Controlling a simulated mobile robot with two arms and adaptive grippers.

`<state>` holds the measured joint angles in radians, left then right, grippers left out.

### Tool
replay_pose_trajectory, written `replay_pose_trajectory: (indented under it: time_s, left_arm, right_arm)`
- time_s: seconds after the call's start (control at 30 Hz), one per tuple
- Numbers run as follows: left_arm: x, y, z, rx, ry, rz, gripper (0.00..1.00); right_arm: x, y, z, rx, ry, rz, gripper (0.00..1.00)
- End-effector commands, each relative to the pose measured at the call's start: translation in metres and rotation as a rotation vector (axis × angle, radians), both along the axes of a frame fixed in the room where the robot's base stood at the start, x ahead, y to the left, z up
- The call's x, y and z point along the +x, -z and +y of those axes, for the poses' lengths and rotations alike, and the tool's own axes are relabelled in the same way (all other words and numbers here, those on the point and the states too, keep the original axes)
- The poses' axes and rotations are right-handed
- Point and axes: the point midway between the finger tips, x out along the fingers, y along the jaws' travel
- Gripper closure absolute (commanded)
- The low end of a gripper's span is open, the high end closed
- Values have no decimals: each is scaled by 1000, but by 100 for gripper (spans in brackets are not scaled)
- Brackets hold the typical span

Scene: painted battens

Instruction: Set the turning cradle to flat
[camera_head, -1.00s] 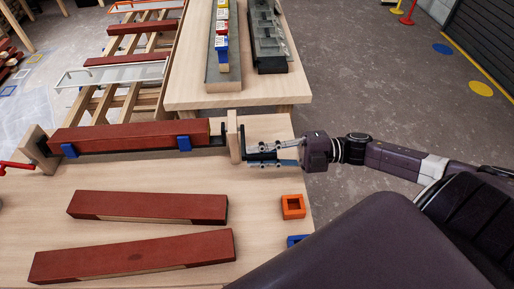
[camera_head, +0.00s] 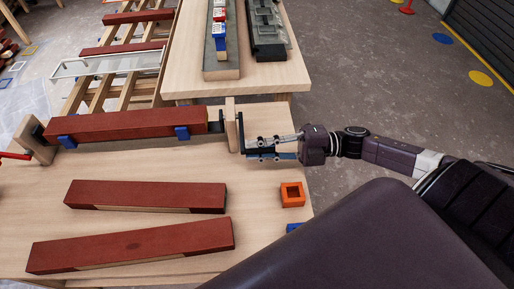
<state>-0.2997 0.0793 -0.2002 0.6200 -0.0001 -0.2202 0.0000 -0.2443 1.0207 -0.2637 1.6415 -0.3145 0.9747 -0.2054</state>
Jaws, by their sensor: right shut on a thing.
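The turning cradle stands along the back of the near wooden table. It has a wooden end post on the left (camera_head: 30,140) and one on the right (camera_head: 231,122). A red-painted batten (camera_head: 125,124) lies between the posts, with blue clips (camera_head: 182,133) at its lower front edge. A black handle (camera_head: 241,133) sits on the outer side of the right post. My right gripper (camera_head: 262,148) comes from the right and is shut on this handle. Its fingers partly hide the handle. The batten's exact tilt is hard to judge. My left gripper is not in view.
Two red battens (camera_head: 145,195) (camera_head: 130,246) lie on the near table (camera_head: 262,225). An orange square block (camera_head: 292,194) stands near the table's right edge, with a blue one (camera_head: 294,227) partly hidden by my arm. A second table behind holds trays. A red lever (camera_head: 14,156) is at left.

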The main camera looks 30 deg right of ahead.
Motion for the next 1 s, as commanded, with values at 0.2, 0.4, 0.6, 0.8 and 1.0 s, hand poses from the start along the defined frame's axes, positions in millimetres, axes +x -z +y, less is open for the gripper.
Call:
replay_pose_trajectory:
  time_s: [0.2,0.4,0.6,0.8,1.0]
  left_arm:
    - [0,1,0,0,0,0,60]
    - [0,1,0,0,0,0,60]
    - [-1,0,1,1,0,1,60]
    - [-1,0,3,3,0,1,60]
    - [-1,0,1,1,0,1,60]
  right_arm:
    - [-1,6,-1,-10,3,9,100]
    - [-1,5,-1,-8,3,7,66]
    - [0,3,-1,-6,2,4,66]
    - [-6,4,-13,-7,2,8,66]
    - [-24,5,-49,-9,4,10,66]
